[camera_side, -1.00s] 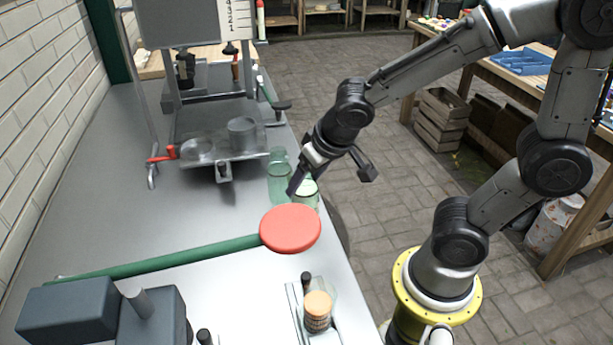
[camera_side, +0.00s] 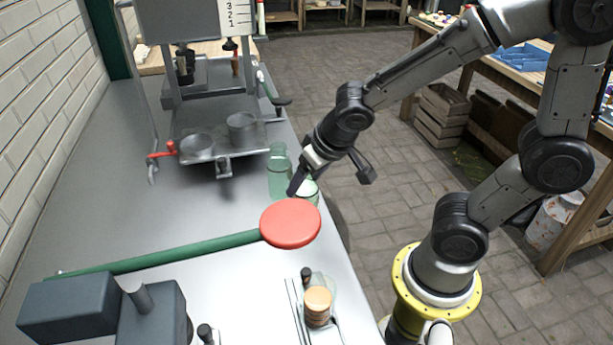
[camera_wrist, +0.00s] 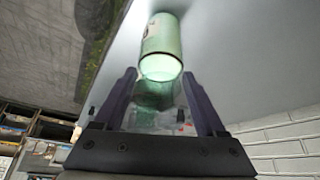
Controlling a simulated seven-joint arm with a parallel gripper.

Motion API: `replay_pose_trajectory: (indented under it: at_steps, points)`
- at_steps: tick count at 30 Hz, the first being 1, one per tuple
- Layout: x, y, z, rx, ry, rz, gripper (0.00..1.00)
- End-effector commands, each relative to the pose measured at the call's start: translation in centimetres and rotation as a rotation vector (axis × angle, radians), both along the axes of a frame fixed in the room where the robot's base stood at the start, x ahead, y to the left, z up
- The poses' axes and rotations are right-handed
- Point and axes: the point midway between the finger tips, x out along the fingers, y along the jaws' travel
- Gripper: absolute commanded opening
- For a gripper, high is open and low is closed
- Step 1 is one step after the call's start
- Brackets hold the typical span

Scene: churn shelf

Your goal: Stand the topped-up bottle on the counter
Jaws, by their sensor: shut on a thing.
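A pale green glass bottle (camera_side: 309,190) is at the right edge of the grey counter (camera_side: 90,215). Its lower part is hidden behind a red disc in the side view. My gripper (camera_side: 295,188) comes down from the right and is shut at this bottle. The wrist view shows my gripper (camera_wrist: 160,98) with its fingers on either side of clear glass, and the bottle's green body (camera_wrist: 162,40) lies beyond. Whether its base touches the counter cannot be told. A second, teal bottle (camera_side: 279,178) stands just to the left.
A red disc (camera_side: 291,223) on a green bar is close in front of the bottles. A metal rack with a tray (camera_side: 222,152) holding two grey pots stands behind left. A jar of tan discs (camera_side: 318,304) is in front. The left counter is mostly bare.

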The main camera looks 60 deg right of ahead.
Motion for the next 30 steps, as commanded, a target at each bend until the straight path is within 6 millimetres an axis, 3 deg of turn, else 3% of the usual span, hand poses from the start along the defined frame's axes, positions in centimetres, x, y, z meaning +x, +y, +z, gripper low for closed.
replay_pose_trajectory:
  at_steps: [12,13,17,22,24,30]
  points:
    - [0.09,0.01,-0.03,0.0,-0.004,0.0,0.24]
    - [0.09,0.01,-0.03,0.0,-0.004,0.0,0.78]
    - [0.07,0.0,-0.06,0.0,-0.003,0.0,1.0]
    - [-0.04,-0.02,-0.2,0.0,0.002,0.0,0.98]
    - [-0.04,-0.02,-0.2,-0.001,0.001,0.0,0.86]
    - [-0.02,-0.02,-0.17,-0.001,0.001,0.0,0.85]
